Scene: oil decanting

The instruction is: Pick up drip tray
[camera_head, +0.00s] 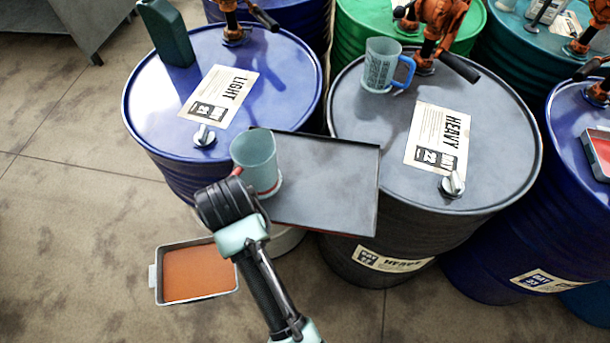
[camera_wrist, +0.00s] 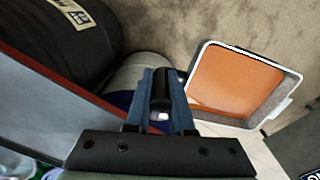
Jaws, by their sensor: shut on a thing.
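The drip tray (camera_head: 157,284) is a shallow pale-rimmed pan with orange liquid in it, at the lower left of the head view. A pale tab sticks out from its left end. It shows at the right of the wrist view (camera_wrist: 294,92), level in its place. My gripper (camera_wrist: 162,82) is shut on its near end, with the two blue fingers beside the wall opposite the tab. The grip itself is partly hidden. In the head view my wrist covers the fingers. I cannot tell whether the tray touches the floor.
A flat grey platform (camera_head: 330,185) with a red edge bears a clear cup (camera_head: 257,160) close beside my wrist. A blue drum (camera_head: 165,95) and a dark grey drum (camera_head: 365,140) stand behind it. A jug (camera_head: 381,68) stands on the grey drum. Floor is open at left.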

